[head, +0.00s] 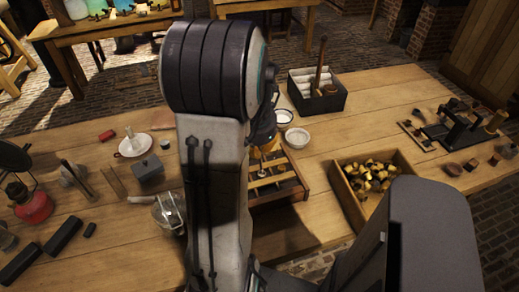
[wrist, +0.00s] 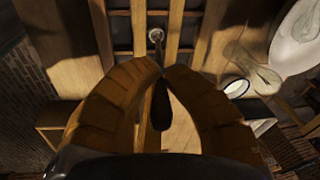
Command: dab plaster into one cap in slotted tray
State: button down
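The slotted tray (head: 293,194) is a wooden frame with pale slats across dark gaps, on the bench just right of my arm. Its slats also fill the top of the wrist view (wrist: 175,25). My gripper (wrist: 161,72) is above the tray, its two yellow-brown fingers closed together on a slim tool with a dark handle (wrist: 160,108). The tool's small round metal end (wrist: 156,36) shows over the slats; I cannot tell whether it touches anything or carries plaster. No cap can be made out clearly in the tray. My arm hides the tray's left part.
Two white bowls (head: 297,137) stand behind the tray on its right. A wooden box (head: 344,199) of brass-coloured and dark pieces is to the right. A black box (head: 300,101) with white contents and a mallet is behind. A glass mortar-like vessel (head: 167,212) stands left.

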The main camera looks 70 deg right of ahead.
jog(key=shift+d+p+v, duration=0.2)
jog(key=shift+p+v, duration=0.5)
jog(key=shift+v, duration=0.25)
jog(key=shift+d+p+v, duration=0.2)
jog(key=shift+p+v, duration=0.5)
jog(key=shift+v, duration=0.25)
jog(key=shift+d+p+v, duration=0.2)
jog(key=shift+p+v, duration=0.5)
jog(key=shift+v, duration=0.25)
jog(key=shift+w+r, duration=0.1)
